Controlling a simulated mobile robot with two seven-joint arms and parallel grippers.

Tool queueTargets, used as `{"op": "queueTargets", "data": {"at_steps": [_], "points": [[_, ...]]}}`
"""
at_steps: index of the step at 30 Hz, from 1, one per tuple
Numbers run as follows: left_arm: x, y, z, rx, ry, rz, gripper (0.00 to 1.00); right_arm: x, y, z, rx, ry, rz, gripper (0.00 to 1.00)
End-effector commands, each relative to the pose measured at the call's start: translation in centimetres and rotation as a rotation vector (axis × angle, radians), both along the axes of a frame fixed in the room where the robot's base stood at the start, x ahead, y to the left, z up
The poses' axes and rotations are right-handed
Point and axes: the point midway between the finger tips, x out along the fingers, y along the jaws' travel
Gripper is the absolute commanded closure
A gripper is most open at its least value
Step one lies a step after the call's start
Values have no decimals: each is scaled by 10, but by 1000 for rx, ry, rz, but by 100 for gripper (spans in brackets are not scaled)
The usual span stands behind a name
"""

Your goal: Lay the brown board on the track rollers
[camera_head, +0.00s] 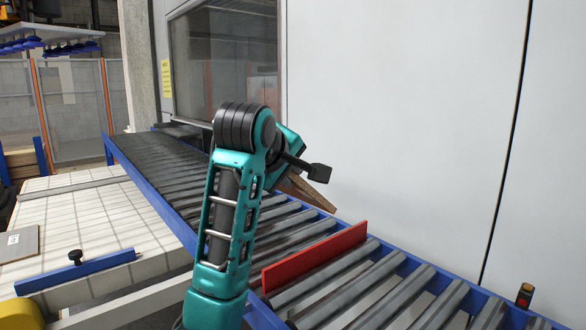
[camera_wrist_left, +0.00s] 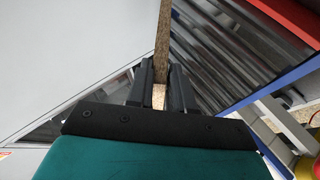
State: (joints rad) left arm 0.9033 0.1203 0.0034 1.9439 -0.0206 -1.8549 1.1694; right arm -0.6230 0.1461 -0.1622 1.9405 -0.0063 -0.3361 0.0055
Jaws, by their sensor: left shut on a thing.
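The brown board (camera_head: 311,192) shows as a tilted edge beyond my left arm, over the far side of the track rollers (camera_head: 290,226). Most of it is hidden by my arm and gripper in the head view. My left gripper (camera_head: 318,173) is shut on the board. In the left wrist view the board (camera_wrist_left: 164,38) stands edge-on between the two black fingers (camera_wrist_left: 160,86). I cannot tell whether the board touches the rollers. My right gripper is out of view.
A red plate (camera_head: 315,256) stands upright across the rollers, nearer than the board. A blue rail (camera_head: 165,207) edges the track. A pale wall (camera_head: 400,110) rises behind it. A white tiled table (camera_head: 85,218) lies at left, with a grey board (camera_head: 18,243) on it.

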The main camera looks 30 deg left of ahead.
Motion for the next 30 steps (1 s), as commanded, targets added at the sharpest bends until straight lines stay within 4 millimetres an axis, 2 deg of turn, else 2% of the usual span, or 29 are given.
{"op": "queueTargets", "data": {"at_steps": [15, 21, 30], "points": [[0, 0, -51, 4, -7, -1, 100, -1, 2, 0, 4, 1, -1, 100], [0, 0, -61, 4, -9, -2, 100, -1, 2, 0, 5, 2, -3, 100], [0, 0, -62, 3, -9, -2, 100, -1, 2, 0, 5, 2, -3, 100]]}}
